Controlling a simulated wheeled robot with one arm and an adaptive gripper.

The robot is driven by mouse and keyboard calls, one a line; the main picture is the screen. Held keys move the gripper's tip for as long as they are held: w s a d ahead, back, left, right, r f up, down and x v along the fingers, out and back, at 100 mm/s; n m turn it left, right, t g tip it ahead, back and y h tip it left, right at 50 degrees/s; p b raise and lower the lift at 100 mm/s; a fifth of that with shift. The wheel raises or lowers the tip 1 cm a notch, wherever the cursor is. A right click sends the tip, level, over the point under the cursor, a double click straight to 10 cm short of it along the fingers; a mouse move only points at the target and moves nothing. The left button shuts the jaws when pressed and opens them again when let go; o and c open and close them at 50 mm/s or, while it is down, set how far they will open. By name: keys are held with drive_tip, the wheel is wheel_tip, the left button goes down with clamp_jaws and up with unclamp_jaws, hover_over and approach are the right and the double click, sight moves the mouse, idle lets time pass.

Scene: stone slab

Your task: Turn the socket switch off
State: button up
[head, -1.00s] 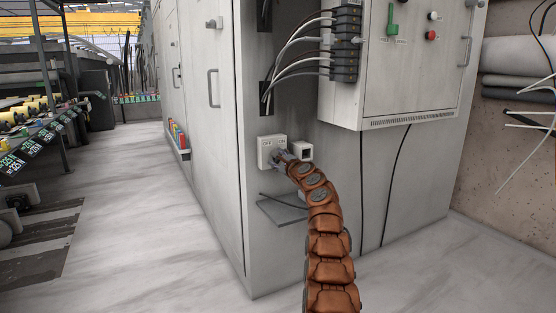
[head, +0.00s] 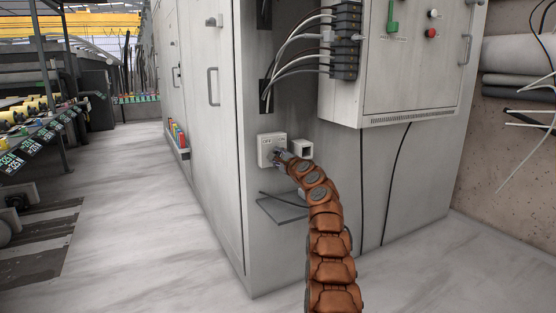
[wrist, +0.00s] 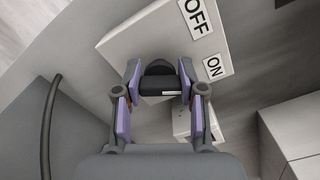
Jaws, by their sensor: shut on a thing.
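The socket switch (head: 266,143) is a small pale box on the grey cabinet's side face in the head view. In the wrist view its face (wrist: 125,47) carries an "OFF" label and, below and to the right of that, an "ON" label. A black knob (wrist: 159,85) sits on this face. My gripper (wrist: 160,80) has its two purple-padded fingers on either side of the knob, shut on it. In the head view my gripper (head: 280,158) reaches the lower right of the box, where my arm hides the knob.
A white open-fronted box (head: 302,150) is just right of the switch. A grey shelf plate (head: 282,210) juts out below. A control cabinet (head: 410,70) with cables overhangs above right. The floor at left (head: 130,220) is clear.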

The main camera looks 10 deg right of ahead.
drive_tip(key=n, duration=0.2)
drive_tip(key=shift+f+n+b, duration=0.2)
drive_tip(key=shift+n+b, duration=0.1)
drive_tip(key=shift+n, duration=0.1)
drive_tip(key=n, duration=0.3)
drive_tip(key=shift+r+n+p, duration=0.1)
drive_tip(key=shift+n+p, duration=0.2)
drive_tip(key=shift+a+n, duration=0.1)
drive_tip(key=shift+n, duration=0.4)
drive_tip(key=n+p, duration=0.3)
drive_tip(key=n, duration=0.1)
drive_tip(key=shift+f+n+p, duration=0.2)
drive_tip(key=shift+n+p, duration=0.7)
drive_tip(key=shift+n, duration=0.1)
drive_tip(key=o, duration=1.2)
drive_tip(key=shift+c, duration=0.2)
